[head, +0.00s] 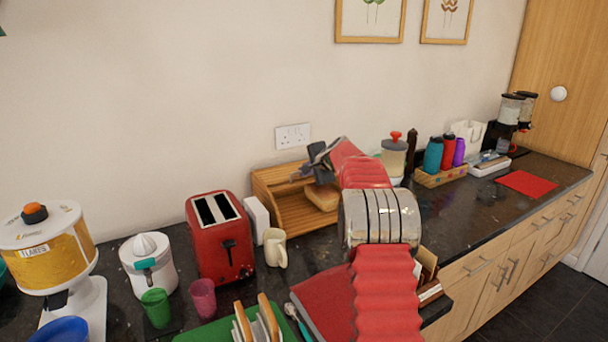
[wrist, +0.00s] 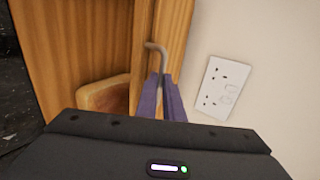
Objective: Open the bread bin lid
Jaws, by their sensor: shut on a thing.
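The wooden bread bin (head: 277,212) stands against the back wall. A loaf of bread (head: 322,196) shows in its open front, and also in the wrist view (wrist: 105,96). In the wrist view the lid (wrist: 173,38) is a wooden panel edge with a bent grey handle (wrist: 155,47). My gripper (head: 299,176) is at the top of the bin; its purple fingers (wrist: 162,78) are shut on the handle. The lid stands at least partly raised; how far I cannot tell. My arm hides the bin's right side in the head view.
A white socket (wrist: 219,86) is on the wall close to my gripper. A cream mug (head: 275,247), a white box (head: 256,219) and a red toaster (head: 219,240) stand left of the bin. A glass jar (head: 394,157) stands to its right.

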